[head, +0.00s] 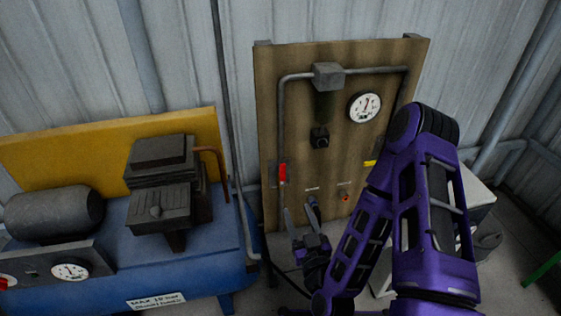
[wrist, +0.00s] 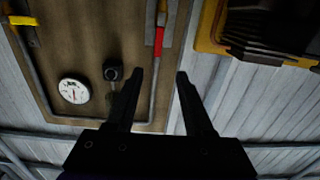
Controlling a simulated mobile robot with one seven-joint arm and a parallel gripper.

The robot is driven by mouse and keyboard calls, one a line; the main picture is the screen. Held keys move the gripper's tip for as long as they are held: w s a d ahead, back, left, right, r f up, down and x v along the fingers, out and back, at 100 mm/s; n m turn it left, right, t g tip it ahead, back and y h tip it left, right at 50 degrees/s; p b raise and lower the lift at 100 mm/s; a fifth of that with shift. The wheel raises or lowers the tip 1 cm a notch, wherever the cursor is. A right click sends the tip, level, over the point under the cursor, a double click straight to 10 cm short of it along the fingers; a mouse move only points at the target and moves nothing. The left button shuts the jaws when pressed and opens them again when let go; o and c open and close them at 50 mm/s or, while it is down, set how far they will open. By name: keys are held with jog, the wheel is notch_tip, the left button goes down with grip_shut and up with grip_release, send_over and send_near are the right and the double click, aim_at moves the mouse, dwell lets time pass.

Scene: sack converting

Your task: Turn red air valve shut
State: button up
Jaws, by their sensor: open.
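The red air valve handle (head: 282,173) is on the vertical grey pipe at the left side of the wooden panel (head: 320,215). The handle stands upright, in line with the pipe. The wrist view, which is upside down, also shows the red handle (wrist: 159,38) beyond the fingertips. My gripper (head: 300,207) is open and empty, below and slightly right of the handle in the head view. In the wrist view my gripper (wrist: 160,73) has its two fingers apart, with the handle roughly in line with the gap between them. No contact with the handle shows.
A yellow handle (head: 370,163) and a gauge (head: 365,107) are on the panel's right. A black knob (head: 320,138) and a small red-orange knob (head: 346,197) also stick out of it. A blue compressor (head: 205,260) with a yellow backboard (head: 60,150) stands at left.

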jog(key=b, duration=0.7)
send_near(283, 169)
jog(key=shift+m, duration=0.3)
jog(key=p+x, duration=0.1)
jog(key=x, duration=0.9)
jog(key=shift+w, duration=0.25)
grip_shut()
jog(key=shift+f, duration=0.1)
